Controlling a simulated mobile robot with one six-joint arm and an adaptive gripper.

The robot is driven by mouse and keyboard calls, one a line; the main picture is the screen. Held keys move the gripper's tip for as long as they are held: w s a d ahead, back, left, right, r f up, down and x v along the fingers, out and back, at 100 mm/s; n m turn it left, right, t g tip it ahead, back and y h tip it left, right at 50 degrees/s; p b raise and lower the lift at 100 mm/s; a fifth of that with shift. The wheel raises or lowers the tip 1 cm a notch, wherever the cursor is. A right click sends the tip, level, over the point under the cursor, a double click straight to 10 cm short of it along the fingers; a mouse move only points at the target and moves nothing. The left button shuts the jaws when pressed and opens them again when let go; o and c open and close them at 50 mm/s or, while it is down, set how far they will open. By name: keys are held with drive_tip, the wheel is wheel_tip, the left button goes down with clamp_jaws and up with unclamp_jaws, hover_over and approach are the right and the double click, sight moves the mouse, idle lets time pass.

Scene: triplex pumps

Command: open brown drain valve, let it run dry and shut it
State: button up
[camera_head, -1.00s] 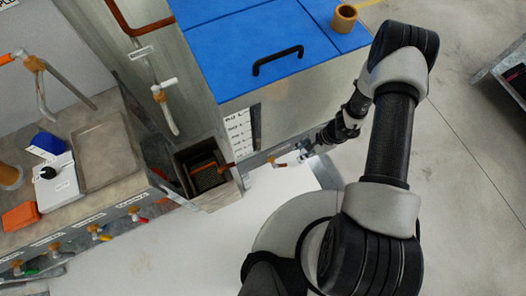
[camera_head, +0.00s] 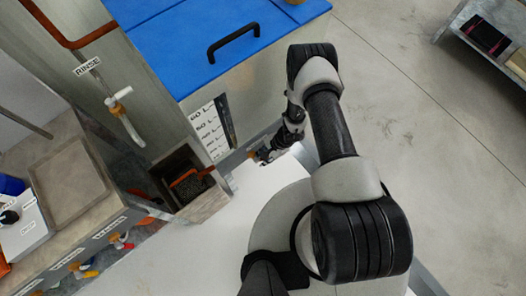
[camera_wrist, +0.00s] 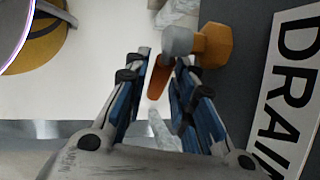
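The drain valve shows in the wrist view with a brown lever (camera_wrist: 160,78), a grey body (camera_wrist: 178,41) and an orange-brown nut (camera_wrist: 214,45). My gripper (camera_wrist: 161,60) is open, its two blue-padded fingers on either side of the lever. I cannot tell whether either pad touches it. A white DRAIN label (camera_wrist: 287,98) is to the right of the valve. In the head view my gripper (camera_head: 262,153) is at the lower front of the blue-lidded tank (camera_head: 215,65) and largely covers the valve. No flowing liquid can be made out.
A level scale (camera_head: 208,128) is on the tank front. An open drain box (camera_head: 188,182) stands left of the valve. Open floor (camera_head: 420,130) lies to the right, with a shelf (camera_head: 490,40) beyond.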

drive_tip(key=shift+a+f, duration=0.25)
drive_tip(key=shift+f, duration=0.3)
drive_tip(key=shift+c, duration=0.5)
clamp_jaws()
